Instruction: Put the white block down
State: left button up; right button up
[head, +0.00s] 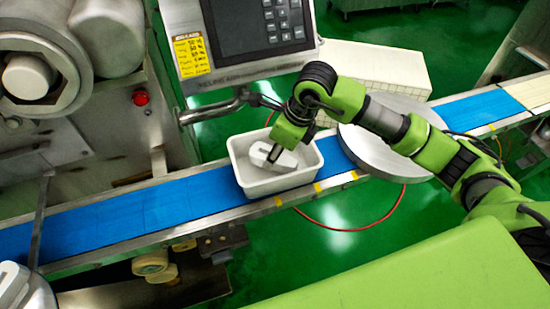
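The white block (287,160) is inside the white bin (270,185), which stands on the blue conveyor belt. The block looks slightly tilted; I cannot tell whether it touches the bin's floor. My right gripper (275,153) reaches down into the bin from above, and its dark fingers are closed on the block. The far finger is partly hidden.
The blue belt (130,215) is clear to the left of the bin. A round grey metal disc (385,160) is right of the bin. A control panel (255,35) hangs behind, and a red button (140,97) is on the machine at left. A red hose hangs below the belt.

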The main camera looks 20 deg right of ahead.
notch_tip(320, 180, down, 2)
jog(key=shift+f, duration=0.15)
pick_arm(q)
jog(key=shift+w+r, duration=0.25)
jog(key=shift+w, duration=0.2)
pick_arm(e)
jog(key=shift+f, duration=0.1)
jog(key=shift+f, duration=0.2)
jog(key=o, duration=1.2)
pick_arm(q)
jog(key=shift+d+f, duration=0.1)
jog(key=shift+f, duration=0.05)
pick_arm(e)
jog(key=shift+d+r, duration=0.1)
jog(key=shift+r, duration=0.3)
pick_arm(q)
jog(key=shift+s+f+b, duration=0.1)
jog(key=shift+f+b, duration=0.35)
pick_arm(e)
jog(key=v, duration=1.1)
jog(key=shift+s+r, duration=0.1)
jog(key=shift+r, duration=0.2)
